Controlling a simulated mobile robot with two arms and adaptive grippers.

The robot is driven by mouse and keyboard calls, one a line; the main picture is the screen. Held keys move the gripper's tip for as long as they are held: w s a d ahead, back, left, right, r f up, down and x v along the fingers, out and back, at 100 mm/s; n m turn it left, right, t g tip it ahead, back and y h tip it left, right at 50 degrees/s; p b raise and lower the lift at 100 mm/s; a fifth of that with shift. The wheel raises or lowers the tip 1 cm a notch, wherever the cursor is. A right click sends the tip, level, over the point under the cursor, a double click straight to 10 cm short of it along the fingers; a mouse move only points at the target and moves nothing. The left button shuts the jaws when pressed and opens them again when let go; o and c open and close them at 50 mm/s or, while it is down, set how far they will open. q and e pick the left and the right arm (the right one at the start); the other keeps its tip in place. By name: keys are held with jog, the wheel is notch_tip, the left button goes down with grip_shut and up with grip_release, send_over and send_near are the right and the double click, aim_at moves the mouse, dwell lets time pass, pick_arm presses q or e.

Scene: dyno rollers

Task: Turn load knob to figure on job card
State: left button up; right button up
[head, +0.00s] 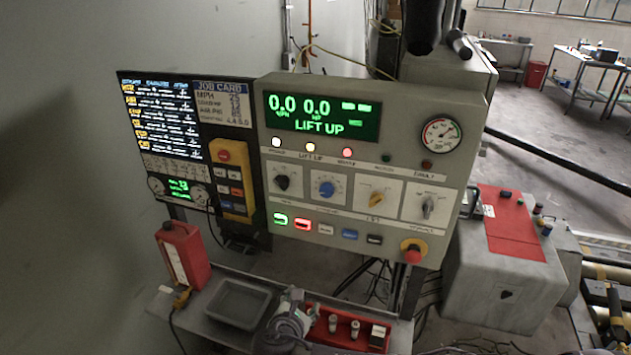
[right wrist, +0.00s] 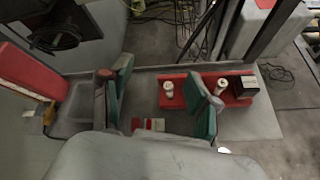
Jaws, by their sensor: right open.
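The grey control panel (head: 390,150) stands upright with a green display (head: 323,117) reading 0.0, 0.0 and LIFT UP. Its knob row has a black knob (head: 283,182), a blue knob (head: 326,188), a yellow knob (head: 377,197) and a grey knob (head: 429,206). Their labels are too small to read, so I cannot tell which is the load knob. The job card (head: 222,104) is left of the display; its figures are blurred. My right gripper (head: 290,328) is low, below the panel near the shelf. In the right wrist view it is open (right wrist: 157,92) and empty, with green-padded fingers apart.
The shelf (head: 205,325) below holds a grey tray (head: 238,303), a red box (head: 183,255) and a red rack (head: 318,312) with small fittings. A red emergency stop (head: 412,252) sits at the panel's lower right. A grey cabinet (head: 500,275) stands to the right.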

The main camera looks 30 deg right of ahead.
notch_tip(320, 180, up, 19)
jog(key=w+d+n+t+h+p, duration=0.2)
jog(key=n+t+h+p, duration=0.1)
jog(key=n+h, duration=0.15)
jog(key=p, duration=0.3)
send_near(326, 193)
jog(key=shift+h, duration=0.45)
jog(key=x, duration=0.7)
jog(key=shift+w, duration=0.3)
pick_arm(q)
notch_tip(326, 193, up, 8)
jog(key=w+a, duration=0.1)
jog(key=shift+a+f, duration=0.15)
pick_arm(e)
jog(key=shift+w+d+f, duration=0.25)
jog(key=shift+w+d, duration=0.25)
jog(key=shift+d, duration=0.1)
jog(key=shift+c, duration=0.3)
jog(key=shift+m, duration=0.25)
jog(key=c, duration=1.1)
